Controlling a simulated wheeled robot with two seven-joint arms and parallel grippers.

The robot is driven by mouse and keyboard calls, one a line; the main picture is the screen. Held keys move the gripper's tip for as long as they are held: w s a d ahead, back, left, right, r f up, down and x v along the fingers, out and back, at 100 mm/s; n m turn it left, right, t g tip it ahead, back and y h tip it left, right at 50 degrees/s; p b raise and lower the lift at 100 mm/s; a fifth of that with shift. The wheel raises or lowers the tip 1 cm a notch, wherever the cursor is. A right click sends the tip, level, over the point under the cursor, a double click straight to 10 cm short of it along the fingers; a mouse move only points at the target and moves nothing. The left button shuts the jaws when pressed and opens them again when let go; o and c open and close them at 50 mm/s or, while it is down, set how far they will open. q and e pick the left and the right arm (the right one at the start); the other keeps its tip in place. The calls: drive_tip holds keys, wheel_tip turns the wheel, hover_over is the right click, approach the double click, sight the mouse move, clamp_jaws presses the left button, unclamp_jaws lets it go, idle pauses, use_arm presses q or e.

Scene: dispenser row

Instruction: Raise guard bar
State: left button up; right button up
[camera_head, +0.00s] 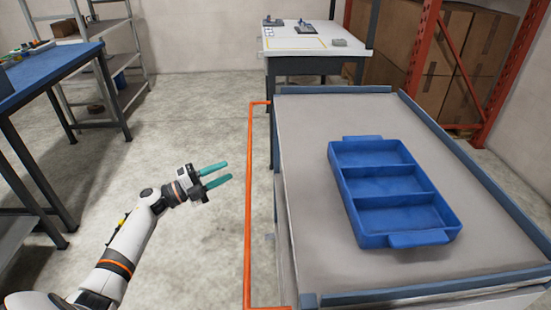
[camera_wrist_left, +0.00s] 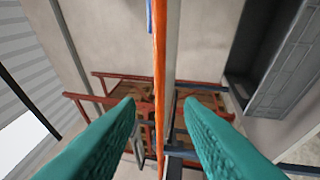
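The guard bar (camera_head: 248,205) is a thin orange bar frame along the left side of the grey-topped table, with its long side running front to back and short end arms reaching the table. My left gripper (camera_head: 229,171) has teal fingers and points right towards the bar's long side. The fingertips look just left of the bar and apart from it. In the left wrist view the orange bar (camera_wrist_left: 156,45) runs upright in the picture, in line with the gap between the parted fingers (camera_wrist_left: 160,103). Nothing is held. My right gripper is not in view.
A blue three-compartment tray (camera_head: 385,185) sits on the grey table (camera_head: 300,130) with raised blue-grey edges. A blue-topped bench (camera_head: 50,70) stands at left, a white table (camera_head: 310,38) at the back. Open concrete floor (camera_head: 180,120) lies around my left arm.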

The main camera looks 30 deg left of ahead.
use_arm(q)
drive_tip(key=x, duration=1.1)
clamp_jaws()
